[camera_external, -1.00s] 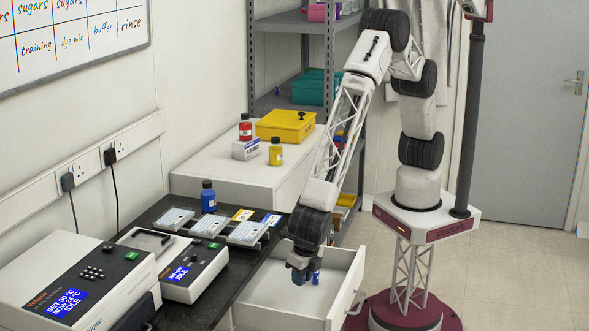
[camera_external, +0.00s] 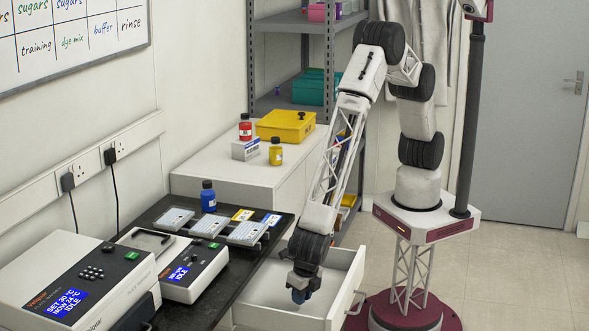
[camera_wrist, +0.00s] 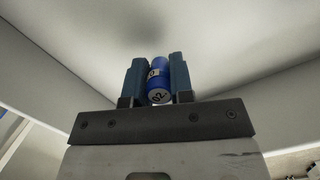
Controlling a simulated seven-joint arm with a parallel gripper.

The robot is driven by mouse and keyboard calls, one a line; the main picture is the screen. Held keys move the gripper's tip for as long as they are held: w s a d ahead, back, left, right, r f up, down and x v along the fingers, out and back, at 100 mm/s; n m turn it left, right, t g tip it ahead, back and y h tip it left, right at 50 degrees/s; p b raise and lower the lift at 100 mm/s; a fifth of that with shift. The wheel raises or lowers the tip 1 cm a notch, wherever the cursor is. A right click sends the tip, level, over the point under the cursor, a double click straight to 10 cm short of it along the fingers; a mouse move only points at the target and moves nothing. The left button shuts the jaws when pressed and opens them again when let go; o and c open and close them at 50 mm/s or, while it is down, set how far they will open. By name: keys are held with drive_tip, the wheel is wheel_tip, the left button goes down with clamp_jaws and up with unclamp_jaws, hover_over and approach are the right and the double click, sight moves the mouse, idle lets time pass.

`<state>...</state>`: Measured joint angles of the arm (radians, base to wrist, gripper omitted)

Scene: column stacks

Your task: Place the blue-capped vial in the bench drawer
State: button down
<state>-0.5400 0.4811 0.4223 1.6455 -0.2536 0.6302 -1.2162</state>
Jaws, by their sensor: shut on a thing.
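The blue-capped vial (camera_wrist: 158,82) is between the two fingers of my gripper (camera_wrist: 159,80) in the wrist view. It has a blue body and a pale end marked with dark characters that look like "02". My gripper is shut on it. In the external view my gripper (camera_external: 301,294) is low, inside the outline of the open bench drawer (camera_external: 347,284), and the vial is mostly hidden there. The drawer is white, pulled out, and its visible floor looks empty. I cannot tell whether the vial touches the drawer floor.
A black bench (camera_external: 235,270) borders the drawer at left, with a blue bottle (camera_external: 208,196), several plates and two instruments. A white cabinet behind holds a red bottle (camera_external: 245,128), a yellow bottle (camera_external: 276,151) and a yellow box (camera_external: 286,125). The drawer's front wall and handle (camera_external: 358,302) stand at right.

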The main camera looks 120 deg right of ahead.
drive_tip(key=shift+f, duration=1.1)
drive_tip(key=shift+f, duration=0.15)
drive_tip(key=c, duration=1)
unclamp_jaws()
wheel_tip(320, 180, up, 12)
drive_tip(key=a, duration=0.1)
drive_tip(key=shift+s+a, duration=0.35)
